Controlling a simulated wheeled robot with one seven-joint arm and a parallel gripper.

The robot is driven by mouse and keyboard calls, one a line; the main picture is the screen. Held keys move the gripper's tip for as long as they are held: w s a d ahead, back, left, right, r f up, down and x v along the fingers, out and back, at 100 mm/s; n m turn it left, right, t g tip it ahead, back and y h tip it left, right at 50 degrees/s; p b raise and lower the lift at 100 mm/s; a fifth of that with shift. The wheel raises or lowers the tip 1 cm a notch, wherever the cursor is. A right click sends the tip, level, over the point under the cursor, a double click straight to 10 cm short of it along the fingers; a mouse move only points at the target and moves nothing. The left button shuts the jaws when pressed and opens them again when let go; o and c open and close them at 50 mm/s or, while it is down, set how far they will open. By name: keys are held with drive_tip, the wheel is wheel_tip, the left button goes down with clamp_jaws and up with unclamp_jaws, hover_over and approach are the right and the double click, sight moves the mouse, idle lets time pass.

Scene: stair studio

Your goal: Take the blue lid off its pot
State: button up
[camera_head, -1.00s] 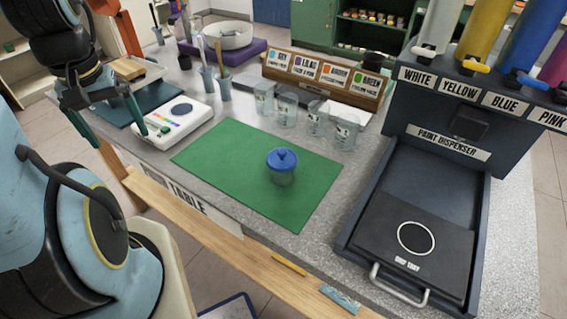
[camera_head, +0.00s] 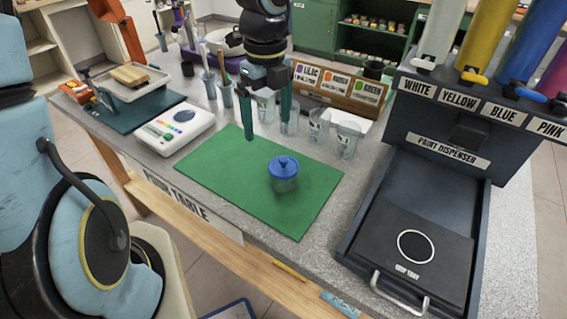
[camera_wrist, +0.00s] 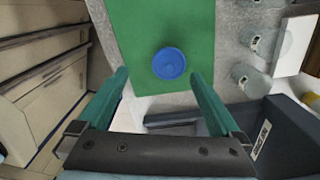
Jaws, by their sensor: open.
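The clear pot (camera_head: 284,184) stands upright on the green mat (camera_head: 232,178) with the blue lid (camera_head: 284,167) on its top. The lid has a small knob. In the wrist view the lid (camera_wrist: 169,63) shows from above as a round blue disc, beyond the fingertips and between their lines. My gripper (camera_head: 267,125) is open and empty, pointing down above the back part of the mat, higher than the lid and apart from it. Its two green fingers also show in the wrist view (camera_wrist: 160,82). The pot's body is hidden under the lid in the wrist view.
Several clear cups (camera_head: 346,140) stand behind the mat. The paint dispenser (camera_head: 440,150) with its drip tray (camera_head: 408,240) stands to the right. A white scale (camera_head: 174,128) is at the left. The mat around the pot is clear.

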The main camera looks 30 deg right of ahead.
drive_tip(key=s+d+m, duration=0.2)
drive_tip(key=m, duration=0.1)
hover_over(284, 160)
drive_tip(key=shift+m, duration=0.3)
wheel_tip(284, 160, down, 4)
drive_tip(key=shift+d+f+b, duration=0.1)
drive_tip(key=shift+d+b, duration=0.05)
drive_tip(key=shift+b, duration=0.25)
drive_tip(key=shift+f+b, duration=0.3)
drive_tip(key=shift+f, duration=2.75)
